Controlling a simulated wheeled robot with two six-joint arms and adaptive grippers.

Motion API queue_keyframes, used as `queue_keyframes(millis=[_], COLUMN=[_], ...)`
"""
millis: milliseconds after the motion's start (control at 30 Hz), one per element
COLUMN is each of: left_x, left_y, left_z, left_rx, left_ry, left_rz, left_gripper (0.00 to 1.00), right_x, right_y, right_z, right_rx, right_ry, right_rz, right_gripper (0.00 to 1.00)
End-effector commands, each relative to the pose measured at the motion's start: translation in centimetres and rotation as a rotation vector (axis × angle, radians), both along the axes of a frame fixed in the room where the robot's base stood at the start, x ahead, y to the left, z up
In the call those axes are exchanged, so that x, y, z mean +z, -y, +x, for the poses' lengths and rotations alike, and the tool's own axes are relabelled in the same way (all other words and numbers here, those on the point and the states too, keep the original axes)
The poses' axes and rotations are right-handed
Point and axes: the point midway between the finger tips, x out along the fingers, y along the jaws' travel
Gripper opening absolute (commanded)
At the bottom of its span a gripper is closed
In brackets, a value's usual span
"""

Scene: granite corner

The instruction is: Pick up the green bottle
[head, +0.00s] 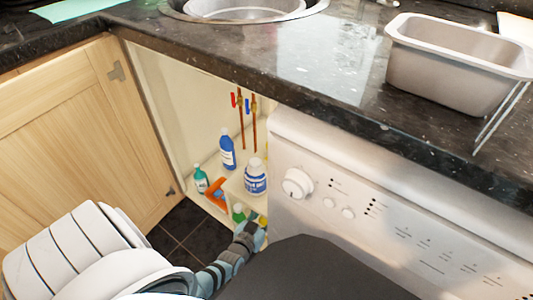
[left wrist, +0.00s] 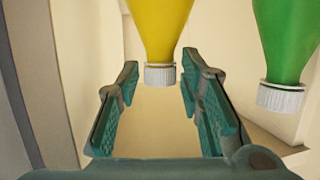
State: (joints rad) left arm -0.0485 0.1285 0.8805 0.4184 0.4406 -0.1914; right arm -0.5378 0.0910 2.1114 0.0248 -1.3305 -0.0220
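A green bottle (head: 238,212) stands low in the open cupboard in the head view, partly hidden. In the left wrist view the green bottle (left wrist: 287,40) is at the upper right, with a white ribbed cap, outside my fingers. A yellow bottle (left wrist: 160,25) with a white cap appears straight ahead, its cap in line with the gap between the fingers. A bit of yellow (head: 262,221) also shows in the head view. My left gripper (left wrist: 158,92) is open, with nothing held; in the head view its wrist reaches the cupboard's lower front. My right gripper is not in view.
Behind stand a blue bottle (head: 227,153), a white-and-blue tub (head: 255,178), a teal bottle (head: 200,180) and an orange item (head: 215,193). The white appliance (head: 400,230) bounds the right, the wooden door (head: 80,130) the left, and the granite worktop (head: 330,70) lies above.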

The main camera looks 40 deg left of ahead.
Motion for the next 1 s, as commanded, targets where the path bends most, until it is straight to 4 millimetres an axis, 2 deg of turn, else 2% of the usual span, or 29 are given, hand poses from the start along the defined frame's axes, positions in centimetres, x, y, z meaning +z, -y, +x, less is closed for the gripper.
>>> queue_keyframes(millis=[167, 400, 1000], left_x=[0.06, 0.05, 0.39], left_y=[0.00, 0.01, 0.01], left_z=[0.02, 0.00, 0.05], left_rx=[0.000, 0.000, 0.000], left_ry=[0.000, 0.000, 0.003], left_rz=[0.000, 0.000, 0.000], left_gripper=[0.34, 0.00, 0.00], right_x=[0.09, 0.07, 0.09], right_y=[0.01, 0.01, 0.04], right_z=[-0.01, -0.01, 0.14], right_rx=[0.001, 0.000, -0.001], right_ry=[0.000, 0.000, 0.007], right_rz=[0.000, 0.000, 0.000], right_gripper=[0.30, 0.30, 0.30])
